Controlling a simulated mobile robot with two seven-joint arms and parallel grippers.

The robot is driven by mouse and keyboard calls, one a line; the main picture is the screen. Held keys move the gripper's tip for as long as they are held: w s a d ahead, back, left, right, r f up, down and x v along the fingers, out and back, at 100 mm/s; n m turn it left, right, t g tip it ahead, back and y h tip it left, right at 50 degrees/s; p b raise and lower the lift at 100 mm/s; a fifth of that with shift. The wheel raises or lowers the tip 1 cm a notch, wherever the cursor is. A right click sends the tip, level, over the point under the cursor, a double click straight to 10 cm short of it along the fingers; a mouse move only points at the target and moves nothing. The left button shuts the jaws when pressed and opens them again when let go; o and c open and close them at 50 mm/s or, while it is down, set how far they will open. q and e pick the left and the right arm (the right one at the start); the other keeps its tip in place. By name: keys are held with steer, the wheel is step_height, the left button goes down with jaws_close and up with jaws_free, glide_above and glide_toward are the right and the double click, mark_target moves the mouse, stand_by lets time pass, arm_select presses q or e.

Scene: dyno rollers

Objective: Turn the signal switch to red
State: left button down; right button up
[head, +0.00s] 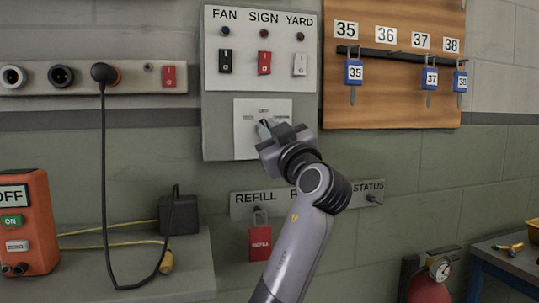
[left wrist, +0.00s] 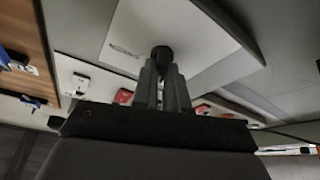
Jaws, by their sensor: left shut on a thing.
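The signal switch is a rotary knob on a white plate (head: 246,145) low on the grey wall panel. The plate has "OFF" above the knob and small labels at the left and right that I cannot read clearly. My left gripper (head: 268,129) is at the plate, with its fingers shut on the knob. In the left wrist view the dark round knob (left wrist: 162,53) sits at the tips of the two fingers (left wrist: 163,78). In the head view the gripper mostly hides the knob, so I cannot tell its setting. My right gripper is not in view.
Above are FAN, SIGN and YARD rockers (head: 264,63). A wooden key board (head: 390,105) hangs at the right. Below, a strip (head: 241,207) carries a red REFILL tag (head: 260,242). A plugged black cable (head: 104,160) hangs at the left, near an orange box (head: 38,205).

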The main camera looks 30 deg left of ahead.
arm_select(q)
steer(key=n+g+b, duration=0.1)
steer(key=n, duration=0.2)
steer(key=n+g+b, duration=0.1)
steer(key=n+g, duration=0.1)
steer(key=n, duration=0.2)
steer(key=shift+b, duration=0.4)
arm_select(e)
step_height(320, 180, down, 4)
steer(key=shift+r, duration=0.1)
arm_select(q)
steer(key=shift+r+n, duration=0.1)
steer(key=shift+n, duration=0.2)
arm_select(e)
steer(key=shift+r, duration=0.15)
arm_select(q)
steer(key=c, duration=1.2)
jaws_free()
steer(key=shift+o, duration=0.2)
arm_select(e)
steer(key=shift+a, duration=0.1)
